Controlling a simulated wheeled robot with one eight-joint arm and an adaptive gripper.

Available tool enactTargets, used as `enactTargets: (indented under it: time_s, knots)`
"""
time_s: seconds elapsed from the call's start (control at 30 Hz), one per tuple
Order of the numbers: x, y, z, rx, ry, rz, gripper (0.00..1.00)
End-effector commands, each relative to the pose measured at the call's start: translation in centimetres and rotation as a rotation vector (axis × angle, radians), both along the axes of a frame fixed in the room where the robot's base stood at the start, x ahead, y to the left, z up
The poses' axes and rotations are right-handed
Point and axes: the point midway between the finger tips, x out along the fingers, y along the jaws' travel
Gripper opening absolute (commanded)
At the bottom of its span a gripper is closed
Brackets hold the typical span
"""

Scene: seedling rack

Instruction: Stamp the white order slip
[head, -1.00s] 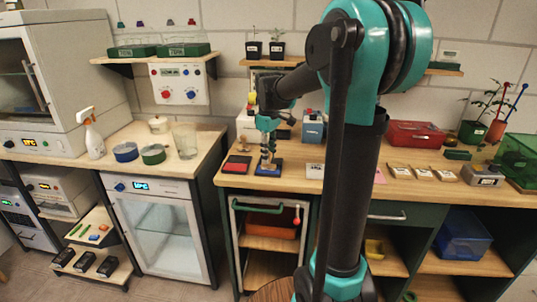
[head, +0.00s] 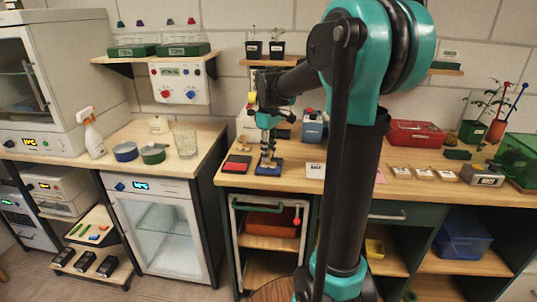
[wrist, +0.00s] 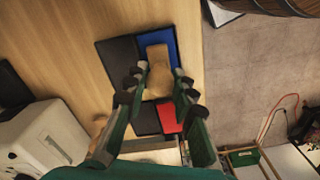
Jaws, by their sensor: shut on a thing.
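My gripper (head: 267,152) points down over the blue ink pad (head: 268,170) on the bench. It is shut on a wooden stamp (wrist: 158,58), which shows between the fingers in the wrist view. The stamp is over the blue pad (wrist: 171,38) and hides part of it; whether it touches the pad I cannot tell. The red ink pad (head: 237,163) lies just left of the blue one in the head view and also shows in the wrist view (wrist: 168,117). The white order slip (head: 315,170) lies right of the blue pad, close to my arm.
A blue-and-white device (head: 313,127) stands behind the slip. Right of my arm are several small packets (head: 422,174), a grey box (head: 482,176) and a red case (head: 415,133). A pink slip (head: 380,177) is partly hidden by my arm. The bench front edge is close to the pads.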

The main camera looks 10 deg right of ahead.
Motion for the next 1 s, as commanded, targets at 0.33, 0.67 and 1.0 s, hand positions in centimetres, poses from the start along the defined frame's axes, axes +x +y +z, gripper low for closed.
enactTargets:
  time_s: [0.33,0.67,1.0]
  knots:
    - [0.0,0.0,2.6,0.000,0.000,0.000,0.07]
    - [0.0,0.0,5.0,0.000,0.000,0.000,0.07]
    - [0.0,0.0,6.1,0.000,0.000,0.000,0.07]
